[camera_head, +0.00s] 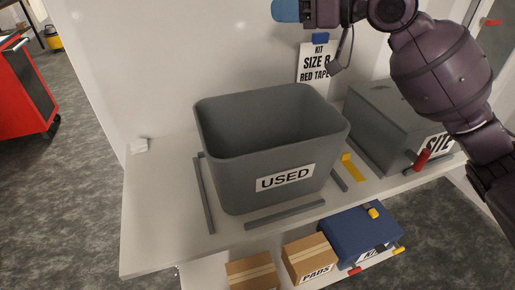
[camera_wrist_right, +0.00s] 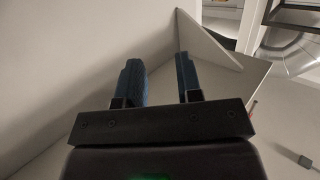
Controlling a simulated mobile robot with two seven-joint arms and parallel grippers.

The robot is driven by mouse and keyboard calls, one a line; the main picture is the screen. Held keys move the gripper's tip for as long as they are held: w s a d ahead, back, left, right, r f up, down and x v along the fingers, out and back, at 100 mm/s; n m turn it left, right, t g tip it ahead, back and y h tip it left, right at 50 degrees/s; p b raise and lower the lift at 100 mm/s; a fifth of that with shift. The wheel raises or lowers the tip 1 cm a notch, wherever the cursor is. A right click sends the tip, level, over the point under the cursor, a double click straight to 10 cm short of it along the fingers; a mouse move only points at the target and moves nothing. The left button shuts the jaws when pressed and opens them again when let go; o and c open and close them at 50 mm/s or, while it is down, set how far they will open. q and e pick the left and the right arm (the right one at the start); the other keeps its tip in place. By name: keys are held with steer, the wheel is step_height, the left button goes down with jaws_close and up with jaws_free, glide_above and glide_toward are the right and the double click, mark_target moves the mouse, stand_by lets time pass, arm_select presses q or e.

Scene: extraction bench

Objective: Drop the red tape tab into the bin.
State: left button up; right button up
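The grey open-topped bin (camera_head: 235,172), labelled USED, stands upright on the white bench; the part of its inside that shows looks empty. I cannot tell which red piece is the tape tab. A small red piece (camera_head: 355,270) shows at the blue kit case (camera_head: 345,240), and a larger red piece (camera_head: 422,159) is at the grey SITE case (camera_head: 375,115). My right gripper (camera_head: 286,11) is high above and behind the bin, partly cut off by the top edge. In the right wrist view its two blue fingers (camera_wrist_right: 161,75) are apart with nothing between them. My left gripper is not in view.
Grey strips (camera_head: 285,214) lie around the bin on the bench (camera_head: 150,225). A yellow piece (camera_head: 352,167) is beside its right side. Cardboard boxes (camera_head: 309,257) sit low in front. A sign (camera_head: 314,62) hangs on the wall behind. The bench's left part is mostly clear.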

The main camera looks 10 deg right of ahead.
step_height(320, 180, up, 8)
steer(key=shift+f, duration=0.15)
stand_by(0.6)
